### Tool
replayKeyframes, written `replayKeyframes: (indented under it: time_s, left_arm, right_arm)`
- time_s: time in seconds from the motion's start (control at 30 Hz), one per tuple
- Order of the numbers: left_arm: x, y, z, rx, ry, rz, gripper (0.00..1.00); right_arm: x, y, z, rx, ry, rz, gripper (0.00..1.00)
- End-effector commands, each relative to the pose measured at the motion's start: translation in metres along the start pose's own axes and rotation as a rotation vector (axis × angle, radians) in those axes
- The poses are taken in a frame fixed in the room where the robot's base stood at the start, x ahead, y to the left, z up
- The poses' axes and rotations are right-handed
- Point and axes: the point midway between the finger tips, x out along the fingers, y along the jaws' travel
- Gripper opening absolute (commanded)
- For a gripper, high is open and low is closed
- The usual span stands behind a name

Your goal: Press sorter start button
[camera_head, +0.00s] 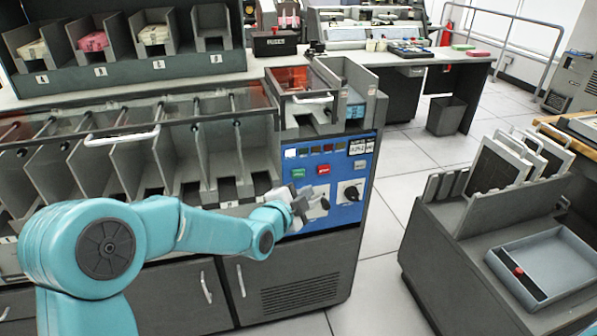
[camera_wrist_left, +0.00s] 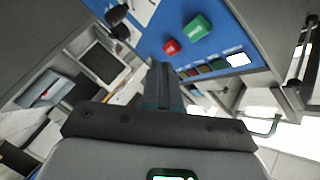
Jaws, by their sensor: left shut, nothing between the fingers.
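The sorter's blue control panel (camera_head: 342,215) is on the front of the grey machine, at the centre right of the head view. A green button (camera_head: 298,173) and a red button (camera_head: 323,170) sit side by side on it. In the left wrist view the green button (camera_wrist_left: 197,30) and red button (camera_wrist_left: 171,47) lie beyond my fingers. My left gripper (camera_head: 302,204) is shut and empty, in front of the panel and below the green button in the picture. Its closed fingers (camera_wrist_left: 163,85) appear apart from both buttons. Button labels are too small to read. My right gripper is out of view.
A black rotary knob (camera_head: 351,192) is on the panel right of my gripper. Several grey card bins (camera_head: 200,160) run left along the machine. A grey cart (camera_head: 440,250) with a tray stands at right. Floor between machine and cart is clear.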

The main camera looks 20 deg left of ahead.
Motion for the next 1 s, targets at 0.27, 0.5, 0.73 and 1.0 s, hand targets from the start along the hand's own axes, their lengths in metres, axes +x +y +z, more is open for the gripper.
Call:
replayKeyframes:
  time_s: [0.27,0.5,0.73,1.0]
  left_arm:
    - [0.022,-0.015,0.017,0.000,0.000,0.000,0.00]
    - [0.028,-0.019,0.021,0.000,-0.001,0.001,0.00]
    - [0.028,-0.019,0.020,0.000,-0.001,0.001,0.00]
    - [0.027,-0.020,0.020,0.000,0.000,0.001,0.00]
  right_arm:
    - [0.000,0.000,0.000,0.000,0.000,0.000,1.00]
    - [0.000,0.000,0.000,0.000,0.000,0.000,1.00]
    - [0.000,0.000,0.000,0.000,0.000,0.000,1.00]
    - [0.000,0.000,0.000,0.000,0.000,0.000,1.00]
